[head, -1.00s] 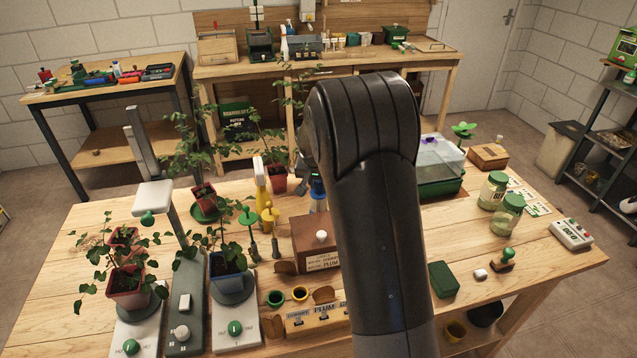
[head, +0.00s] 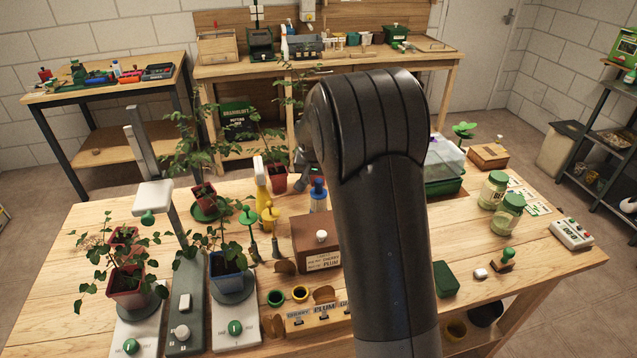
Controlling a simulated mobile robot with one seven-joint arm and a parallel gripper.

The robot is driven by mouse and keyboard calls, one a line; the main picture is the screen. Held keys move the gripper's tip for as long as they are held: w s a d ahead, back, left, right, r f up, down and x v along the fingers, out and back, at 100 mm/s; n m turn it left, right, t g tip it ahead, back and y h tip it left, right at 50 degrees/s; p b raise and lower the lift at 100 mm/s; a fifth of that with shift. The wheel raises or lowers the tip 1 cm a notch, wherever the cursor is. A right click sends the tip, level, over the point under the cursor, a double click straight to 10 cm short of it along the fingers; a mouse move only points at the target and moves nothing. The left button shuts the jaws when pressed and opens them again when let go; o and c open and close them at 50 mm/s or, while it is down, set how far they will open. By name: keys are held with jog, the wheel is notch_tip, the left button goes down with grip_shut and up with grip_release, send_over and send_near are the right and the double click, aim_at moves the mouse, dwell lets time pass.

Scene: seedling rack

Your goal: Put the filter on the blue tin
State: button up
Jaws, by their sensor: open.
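I cannot make out a filter or a clearly blue tin in the head view. My dark arm covers the middle of the table and may hide them. A small blue-topped container (head: 318,196) stands left of my arm, behind the brown wooden box (head: 317,256). My gripper (head: 299,183) shows only as a small grey part left of my arm, near a red plant pot. Its fingertips are not clear, and I see nothing held in it.
Potted plants on scales (head: 131,320) crowd the left side, with a yellow spray bottle (head: 261,186) behind. A green-based clear box (head: 445,186) stands right of my arm. Two jars (head: 508,214) stand further right.

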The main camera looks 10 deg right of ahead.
jog(key=v, duration=1)
jog(key=s+r+n+t+y, duration=0.1)
jog(key=s+r, duration=0.3)
jog(key=s, duration=0.5)
jog(key=s+r+n, duration=0.1)
jog(key=s+r, duration=0.3)
jog(key=s, duration=0.4)
jog(key=s+a+f+n, duration=0.1)
jog(key=s+f+n, duration=0.1)
jog(key=s, duration=1.6)
jog(key=shift+s+a+n+t+y, duration=0.2)
jog(key=shift+a+n+t+y, duration=0.1)
jog(key=shift+a, duration=0.1)
jog(key=shift+f, duration=0.1)
